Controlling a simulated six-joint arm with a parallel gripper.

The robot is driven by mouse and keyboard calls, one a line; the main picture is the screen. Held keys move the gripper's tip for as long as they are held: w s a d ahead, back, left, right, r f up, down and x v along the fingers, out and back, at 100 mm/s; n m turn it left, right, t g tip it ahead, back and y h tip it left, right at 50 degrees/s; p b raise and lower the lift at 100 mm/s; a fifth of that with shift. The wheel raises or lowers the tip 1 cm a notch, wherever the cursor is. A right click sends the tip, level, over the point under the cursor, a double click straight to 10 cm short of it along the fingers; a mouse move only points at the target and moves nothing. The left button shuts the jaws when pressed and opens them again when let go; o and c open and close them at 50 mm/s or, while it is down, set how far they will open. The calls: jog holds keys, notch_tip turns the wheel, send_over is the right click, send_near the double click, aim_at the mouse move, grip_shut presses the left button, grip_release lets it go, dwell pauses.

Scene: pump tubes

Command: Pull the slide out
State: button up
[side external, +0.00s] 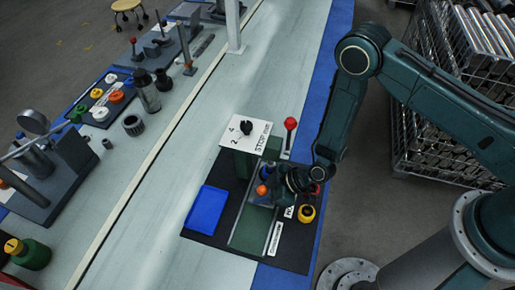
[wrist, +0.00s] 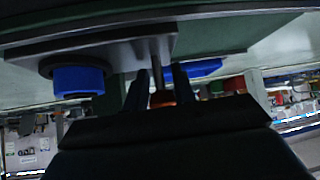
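The slide unit is a green block and channel (side external: 246,236) on a black base board (side external: 214,240), with a grey plate carrying the slide partly under my arm. An orange knob (side external: 262,190) shows at the left of my gripper (side external: 274,182). In the wrist view the orange knob (wrist: 162,98) on a thin metal rod (wrist: 157,70) sits between the two dark fingers of my gripper (wrist: 157,88). Whether the fingers press on it or stand slightly apart cannot be told. A blue cap (wrist: 78,80) hangs from the grey plate (wrist: 90,48) beside the left finger.
A white STOP sign plate (side external: 246,134) with a black dial stands behind the slide. A red-knobbed lever (side external: 290,124) stands to its right. A yellow-and-black button (side external: 307,212) is near the front right.

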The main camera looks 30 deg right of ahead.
grip_shut()
jog(key=shift+w, duration=0.1)
jog(key=shift+a+r, duration=0.1)
jog(key=shift+a, duration=0.1)
jog(key=shift+s+a+r, duration=0.1)
jog(key=shift+s+a, duration=0.25)
jog(key=shift+a, duration=0.15)
jog(key=s+a, duration=0.8)
jog(key=shift+s+a, duration=0.3)
jog(key=shift+s, duration=0.05)
jog(key=o, duration=0.7)
grip_release()
jog(key=shift+a, duration=0.1)
jog(key=shift+c, duration=0.2)
jog(key=shift+o, duration=0.6)
jog(key=shift+s+d, duration=0.1)
jog(key=shift+d, duration=0.1)
